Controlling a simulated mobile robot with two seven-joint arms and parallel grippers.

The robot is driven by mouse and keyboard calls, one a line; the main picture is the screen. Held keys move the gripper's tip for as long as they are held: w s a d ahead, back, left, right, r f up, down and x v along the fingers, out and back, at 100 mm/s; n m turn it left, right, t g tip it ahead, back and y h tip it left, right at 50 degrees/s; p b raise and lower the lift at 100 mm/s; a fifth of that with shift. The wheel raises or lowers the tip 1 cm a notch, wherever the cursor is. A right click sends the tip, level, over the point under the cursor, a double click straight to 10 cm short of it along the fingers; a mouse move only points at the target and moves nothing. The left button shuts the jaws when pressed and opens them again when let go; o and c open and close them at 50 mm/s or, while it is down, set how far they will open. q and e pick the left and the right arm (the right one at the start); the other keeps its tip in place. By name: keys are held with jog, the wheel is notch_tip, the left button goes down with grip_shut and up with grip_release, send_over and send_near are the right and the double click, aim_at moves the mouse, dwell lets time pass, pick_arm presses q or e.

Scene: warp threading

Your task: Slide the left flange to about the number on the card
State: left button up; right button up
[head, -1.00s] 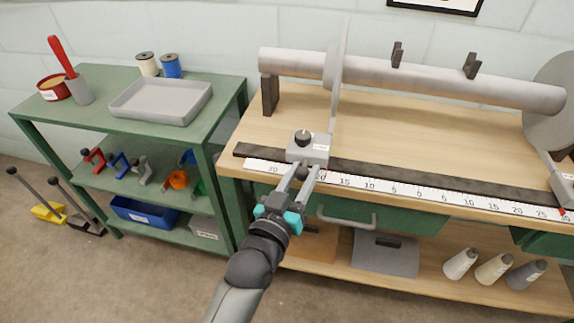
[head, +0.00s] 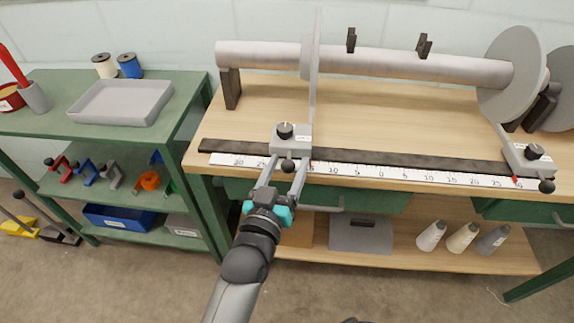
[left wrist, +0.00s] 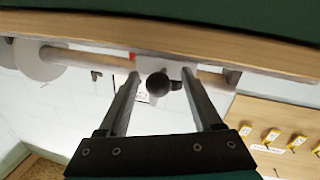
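The left flange (head: 308,60) is a thin grey disc on the roller, seen nearly edge-on. Its grey carriage (head: 303,143) sits on the dark rail, with a black knob on top and a ball knob (head: 289,165) in front. Its red pointer is near the 15 left of zero on the white scale (head: 400,174); the digits are small. My left gripper (head: 289,168) is open, its fingers either side of the ball knob; in the left wrist view the ball knob (left wrist: 158,82) shows between them with gaps. My right gripper is out of view. No readable number card shows.
The right flange (head: 508,75) and its carriage (head: 525,157) stand at the rail's right end. The dark rail (head: 400,160) between the carriages is clear. A green shelf unit with a grey tray (head: 122,102) stands left. Cones (head: 431,235) stand on the lower shelf.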

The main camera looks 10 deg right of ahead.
pick_arm(q)
jog(key=shift+s, duration=0.1)
jog(key=shift+s+a, duration=0.1)
jog(key=shift+s, duration=0.05)
jog(key=shift+s+a, duration=0.2)
jog(key=shift+s, duration=0.05)
jog(key=p+v, duration=0.4)
jog(key=v, duration=1)
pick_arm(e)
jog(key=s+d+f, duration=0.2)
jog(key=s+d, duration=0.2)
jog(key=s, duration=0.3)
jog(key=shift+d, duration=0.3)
